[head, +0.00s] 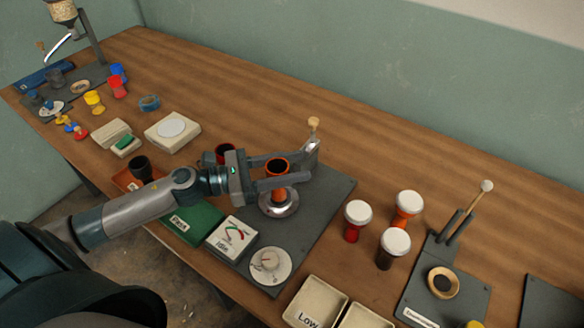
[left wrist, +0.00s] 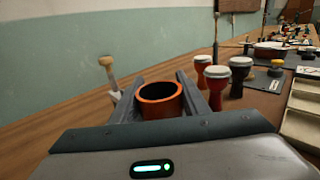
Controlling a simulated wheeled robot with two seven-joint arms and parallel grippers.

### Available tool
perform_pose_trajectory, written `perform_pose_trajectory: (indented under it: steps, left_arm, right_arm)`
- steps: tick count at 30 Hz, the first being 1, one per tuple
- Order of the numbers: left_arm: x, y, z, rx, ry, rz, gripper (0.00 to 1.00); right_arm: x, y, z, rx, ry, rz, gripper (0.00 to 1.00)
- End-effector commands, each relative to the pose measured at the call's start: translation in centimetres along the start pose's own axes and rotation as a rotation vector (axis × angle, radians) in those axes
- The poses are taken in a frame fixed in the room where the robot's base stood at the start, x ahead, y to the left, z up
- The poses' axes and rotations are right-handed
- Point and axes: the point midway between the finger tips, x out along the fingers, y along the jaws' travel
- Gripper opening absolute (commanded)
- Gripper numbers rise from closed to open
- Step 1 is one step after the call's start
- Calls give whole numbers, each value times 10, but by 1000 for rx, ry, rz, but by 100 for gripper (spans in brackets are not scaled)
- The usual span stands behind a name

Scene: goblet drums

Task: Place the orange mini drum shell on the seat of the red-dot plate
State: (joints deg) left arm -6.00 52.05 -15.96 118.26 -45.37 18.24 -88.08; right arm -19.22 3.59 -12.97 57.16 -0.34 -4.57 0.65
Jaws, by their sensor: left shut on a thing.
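The orange mini drum shell (head: 278,168) stands upright between the fingers of my left gripper (head: 304,167), open end up. It also shows in the left wrist view (left wrist: 160,108), with a finger on each side. My left gripper is shut on it. The shell's lower end is over a round silver seat (head: 281,211) on a dark grey plate (head: 325,205); I cannot tell whether it touches the seat. No red dot is clearly visible on this plate. My right gripper is not in view.
A wooden-knobbed lever (head: 313,127) stands just beyond the fingertips. A gauge box (head: 231,237) and a dial (head: 270,266) sit at the plate's near side. White-topped red (head: 357,221), orange (head: 408,206) and dark (head: 392,250) drums stand right. The table's back middle is clear.

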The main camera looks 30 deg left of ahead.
Motion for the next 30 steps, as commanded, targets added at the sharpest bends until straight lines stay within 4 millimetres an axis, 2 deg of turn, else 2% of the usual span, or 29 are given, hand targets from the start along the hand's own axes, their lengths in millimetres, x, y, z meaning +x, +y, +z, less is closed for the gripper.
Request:
perform_pose_trajectory:
  steps: [3,7,17,26,27,30]
  left_arm:
    - [0,0,-9,0,-1,1,19]
    - [0,0,-10,3,-1,-1,19]
    - [0,0,-12,2,-1,-1,19]
    - [0,0,-14,2,-1,-1,19]
    - [0,0,-13,1,-1,-1,49]
    - [0,0,-13,1,-1,-1,49]
  right_arm:
    - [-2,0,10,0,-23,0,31]
    - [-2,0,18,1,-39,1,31]
    - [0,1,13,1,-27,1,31]
    - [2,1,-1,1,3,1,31]
    - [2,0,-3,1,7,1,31]
    - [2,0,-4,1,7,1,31]
